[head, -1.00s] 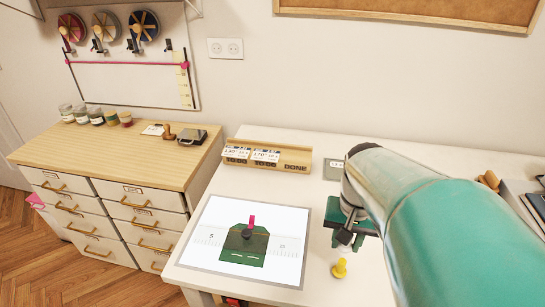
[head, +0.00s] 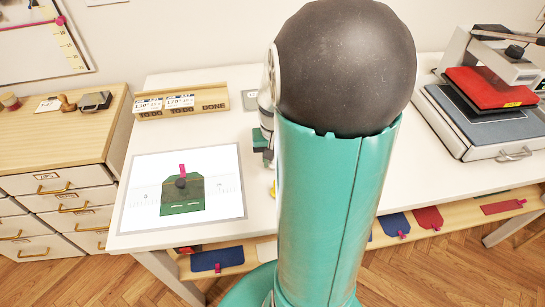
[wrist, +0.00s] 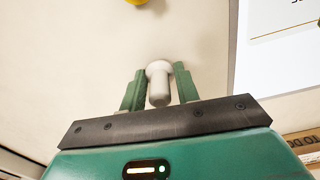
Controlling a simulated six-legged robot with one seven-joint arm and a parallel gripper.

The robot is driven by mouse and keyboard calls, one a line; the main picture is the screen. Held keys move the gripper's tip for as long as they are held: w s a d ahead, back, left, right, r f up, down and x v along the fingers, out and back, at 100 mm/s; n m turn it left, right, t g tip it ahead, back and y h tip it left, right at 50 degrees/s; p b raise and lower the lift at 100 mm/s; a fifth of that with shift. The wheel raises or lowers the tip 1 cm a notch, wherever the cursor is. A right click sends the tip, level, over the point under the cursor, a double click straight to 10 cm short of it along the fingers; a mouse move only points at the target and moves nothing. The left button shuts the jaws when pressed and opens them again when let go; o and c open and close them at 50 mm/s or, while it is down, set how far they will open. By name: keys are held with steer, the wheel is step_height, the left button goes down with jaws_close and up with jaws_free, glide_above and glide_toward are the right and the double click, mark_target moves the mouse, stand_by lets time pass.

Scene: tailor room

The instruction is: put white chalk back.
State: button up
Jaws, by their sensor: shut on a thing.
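In the wrist view, the white chalk (wrist: 158,94) is a short pale piece with a wider rounded head. It sits between the two green fingers of my gripper (wrist: 159,76), which is shut on it. A pale surface shows behind it; I cannot tell whether the chalk touches it. In the head view, a small part of my gripper (head: 261,148) shows over the white table (head: 248,92), and my arm hides the rest and the chalk. A yellow chalk (head: 274,188) stands close by, mostly hidden; its edge shows in the wrist view (wrist: 137,2).
A lit white panel (head: 140,205) with a green fabric piece (head: 183,196) lies left of my gripper. A wooden card holder (head: 182,112) stands behind. A heat press (head: 490,95) occupies the right. Coloured fabric pieces lie on the shelf (head: 300,240) below.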

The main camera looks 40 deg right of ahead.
steer(key=shift+f, duration=0.25)
steer(key=o, duration=0.9)
steer(key=shift+o, duration=0.2)
steer(key=shift+r, duration=0.1)
step_height(320, 180, up, 12)
steer(key=shift+r, duration=0.1)
steer(key=s+a+r+n+t, duration=0.1)
steer(key=a+r+n+t, duration=0.1)
steer(key=a, duration=0.5)
steer(key=s+a+r+n+t, duration=0.1)
steer(key=s+a+r+n, duration=0.1)
steer(key=a, duration=0.6)
steer(key=s+a+r+n+t, duration=0.1)
steer(key=a+r+n+t, duration=0.1)
steer(key=a, duration=0.6)
steer(key=shift+s+r+n+t, duration=0.3)
steer(key=shift+s+n, duration=0.05)
steer(key=shift+n, duration=0.55)
